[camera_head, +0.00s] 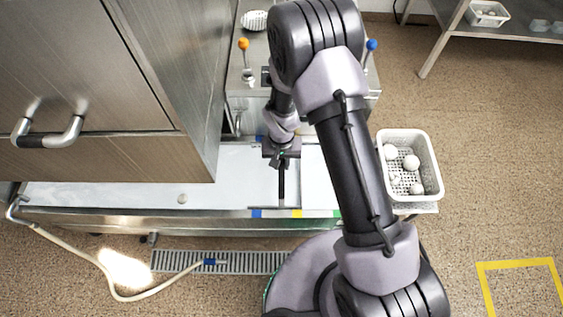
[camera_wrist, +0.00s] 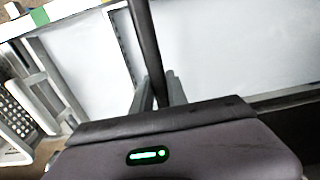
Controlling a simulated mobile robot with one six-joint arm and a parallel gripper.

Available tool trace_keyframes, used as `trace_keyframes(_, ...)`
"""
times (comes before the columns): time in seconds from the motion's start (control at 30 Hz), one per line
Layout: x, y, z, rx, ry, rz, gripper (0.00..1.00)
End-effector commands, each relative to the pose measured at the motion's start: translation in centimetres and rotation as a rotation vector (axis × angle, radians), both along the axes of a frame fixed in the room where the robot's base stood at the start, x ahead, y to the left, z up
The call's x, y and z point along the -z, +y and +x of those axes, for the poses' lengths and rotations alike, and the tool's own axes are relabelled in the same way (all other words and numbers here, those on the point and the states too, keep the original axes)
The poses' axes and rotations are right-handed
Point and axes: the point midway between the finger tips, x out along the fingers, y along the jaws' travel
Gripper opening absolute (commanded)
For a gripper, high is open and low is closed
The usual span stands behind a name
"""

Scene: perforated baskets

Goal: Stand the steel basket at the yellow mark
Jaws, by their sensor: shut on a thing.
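My gripper (camera_head: 281,160) is over the counter, pointing down. It is shut on a thin dark rod (camera_head: 282,183), which also shows between the fingers in the wrist view (camera_wrist: 146,45). What the rod belongs to cannot be told. A pale perforated basket (camera_head: 255,14) stands on the back table; whether it is the steel basket is unclear. A light grey basket (camera_head: 433,165) holding several white balls stands right of the counter. A yellow strip (camera_head: 297,213) is on the counter's front edge; a yellow taped outline (camera_head: 515,264) is on the floor at lower right.
The counter (camera_head: 235,175) is mostly clear, with a small round pale thing (camera_head: 182,199) at left. A large steel cabinet (camera_head: 90,70) overhangs its left part. A hose (camera_head: 95,268) and floor grate (camera_head: 235,262) lie in front. Another white basket (camera_head: 475,18) is on a far shelf.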

Motion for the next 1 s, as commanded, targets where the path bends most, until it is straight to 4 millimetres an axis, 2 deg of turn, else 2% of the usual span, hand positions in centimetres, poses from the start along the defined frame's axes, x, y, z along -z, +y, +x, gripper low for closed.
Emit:
trace_keyframes(0.7,0.99,0.01,0.03,0.0,-0.001,0.0,0.0)
trace_keyframes(0.73,0.99,0.01,0.03,0.0,-0.001,0.0,0.21)
trace_keyframes(0.83,0.99,0.01,0.03,0.0,-0.001,0.0,0.41)
trace_keyframes(0.87,0.99,0.01,0.02,0.0,-0.001,0.0,0.44)
trace_keyframes(1.0,1.0,0.01,0.01,0.0,0.0,0.0,0.44)
